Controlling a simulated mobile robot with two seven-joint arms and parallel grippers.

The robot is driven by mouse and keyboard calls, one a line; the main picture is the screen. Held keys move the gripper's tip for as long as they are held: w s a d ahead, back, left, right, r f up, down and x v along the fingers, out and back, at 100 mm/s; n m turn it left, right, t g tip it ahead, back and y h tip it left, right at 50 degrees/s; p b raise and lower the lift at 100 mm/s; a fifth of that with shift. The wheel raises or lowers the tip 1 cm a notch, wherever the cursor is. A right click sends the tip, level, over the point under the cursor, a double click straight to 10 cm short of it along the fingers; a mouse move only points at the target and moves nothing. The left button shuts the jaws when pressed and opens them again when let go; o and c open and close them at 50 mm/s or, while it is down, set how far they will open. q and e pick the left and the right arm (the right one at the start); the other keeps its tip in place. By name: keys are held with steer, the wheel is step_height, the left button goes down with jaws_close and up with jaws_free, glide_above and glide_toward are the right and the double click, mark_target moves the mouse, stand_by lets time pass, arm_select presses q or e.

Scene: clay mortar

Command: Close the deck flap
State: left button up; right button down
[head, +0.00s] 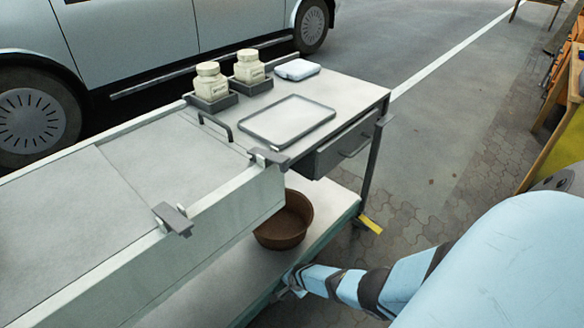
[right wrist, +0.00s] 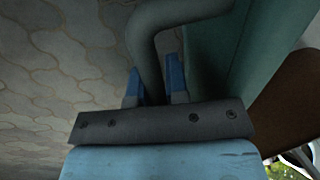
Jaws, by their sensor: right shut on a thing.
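My right gripper (head: 290,283) is low at the near side of a long pale cart, by the edge of its lower shelf (head: 335,205). In the right wrist view its two blue fingers (right wrist: 157,88) are shut on a dark bent handle (right wrist: 150,45) beside a teal panel (right wrist: 210,60). In the head view this handle is too small to make out. The cart's pale top (head: 150,160) has a seam across it, a dark pull handle (head: 216,126) and two grey latches (head: 172,218) along the near edge. I cannot tell which panel is the deck flap. My left gripper is out of view.
A brown bowl (head: 285,222) stands on the lower shelf. Two jars (head: 211,82), a shallow tray (head: 288,120) and a light blue case (head: 297,69) stand on the top. A drawer (head: 345,145) is at the right end. A car (head: 130,35) is behind; paving lies right.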

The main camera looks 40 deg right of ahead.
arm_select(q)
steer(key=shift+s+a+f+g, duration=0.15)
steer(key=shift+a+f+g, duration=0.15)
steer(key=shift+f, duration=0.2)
arm_select(e)
steer(key=shift+w+r+g, duration=0.3)
steer(key=shift+w+g, duration=0.05)
steer(key=shift+g, duration=0.25)
steer(key=c, duration=1.1)
jaws_free()
arm_select(q)
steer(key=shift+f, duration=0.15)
steer(key=shift+p, duration=0.4)
arm_select(e)
steer(key=shift+r, duration=0.1)
